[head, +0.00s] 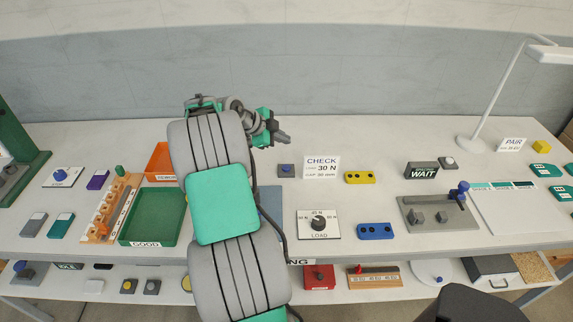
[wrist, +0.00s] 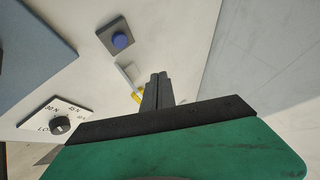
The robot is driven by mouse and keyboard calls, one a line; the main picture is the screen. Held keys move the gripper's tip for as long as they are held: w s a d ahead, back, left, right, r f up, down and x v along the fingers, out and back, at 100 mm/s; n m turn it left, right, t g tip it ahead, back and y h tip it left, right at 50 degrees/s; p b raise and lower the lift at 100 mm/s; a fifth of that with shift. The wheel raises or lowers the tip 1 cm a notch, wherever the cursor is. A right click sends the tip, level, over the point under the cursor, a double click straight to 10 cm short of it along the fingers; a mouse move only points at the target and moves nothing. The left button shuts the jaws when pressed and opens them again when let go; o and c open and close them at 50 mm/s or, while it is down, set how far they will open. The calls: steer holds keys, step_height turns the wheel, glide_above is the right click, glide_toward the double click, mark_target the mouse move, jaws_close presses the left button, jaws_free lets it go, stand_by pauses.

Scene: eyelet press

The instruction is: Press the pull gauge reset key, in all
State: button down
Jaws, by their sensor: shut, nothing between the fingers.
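A small grey box with a blue round button (head: 286,170) stands on the table left of the CHECK 30 N card. It also shows in the wrist view as a dark box with a blue button (wrist: 121,40). No label on it is readable, so I cannot be sure it is the reset key. My gripper (head: 283,137) is shut and empty, behind and above this button in the head view. In the wrist view my shut fingers (wrist: 157,78) appear lower right of the button, apart from it.
The CHECK card (head: 322,168) stands right beside the button. A LOAD dial (head: 319,223) and yellow (head: 360,177) and blue (head: 375,231) blocks lie nearby. My arm hides part of the table.

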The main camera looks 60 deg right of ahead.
mark_target(284, 168)
stand_by(0.3)
step_height(284, 168, down, 8)
steer(key=b, duration=0.3)
steer(key=shift+f+b, duration=0.25)
steer(key=shift+b, duration=0.05)
steer(key=shift+f, duration=0.2)
steer(key=shift+b, duration=0.35)
stand_by(1.3)
steer(key=shift+f+b, duration=0.4)
steer(key=shift+b, duration=0.25)
steer(key=shift+f+b, duration=0.5)
steer(key=shift+b, duration=0.15)
stand_by(0.5)
stand_by(0.3)
steer(key=shift+r, duration=0.95)
